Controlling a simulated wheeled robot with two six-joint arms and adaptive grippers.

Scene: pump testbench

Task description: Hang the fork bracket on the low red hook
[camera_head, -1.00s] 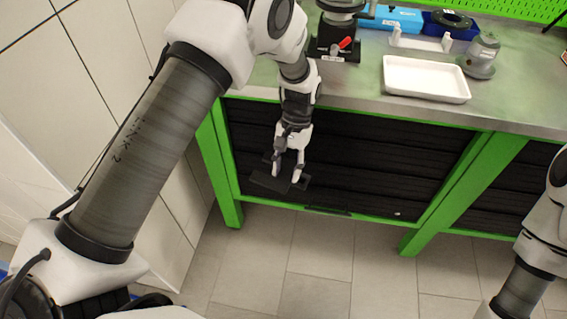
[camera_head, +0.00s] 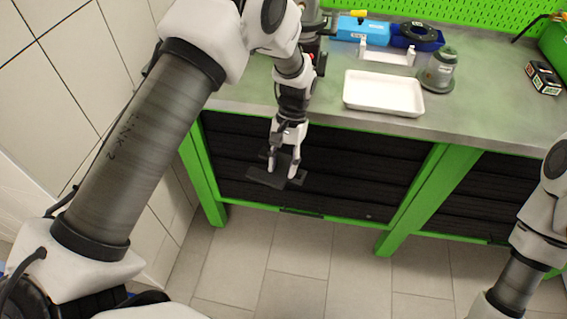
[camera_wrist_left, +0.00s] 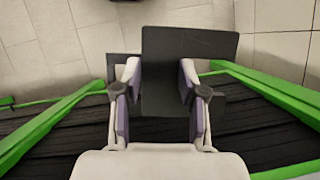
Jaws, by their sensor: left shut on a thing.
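My left gripper (camera_head: 283,166) is shut on a dark, flat bracket, taken here as the fork bracket (camera_head: 261,179), in front of the bench's black front panel and below the worktop edge. In the left wrist view the fork bracket (camera_wrist_left: 188,50) shows as a wide black plate between the two fingers, with a thinner edge or arm beside each finger; its fork shape is not clear. I make out no low red hook; a small red part shows on the dark device behind my left arm. My right gripper is out of view.
The metal worktop (camera_head: 470,115) bears a white tray (camera_head: 384,93), a white two-post holder (camera_head: 387,53), a grey-green pump part (camera_head: 438,70), blue bins (camera_head: 362,34) and a small black box (camera_head: 543,78). Green bench legs (camera_head: 411,200) frame the panel. The tiled floor in front is clear.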

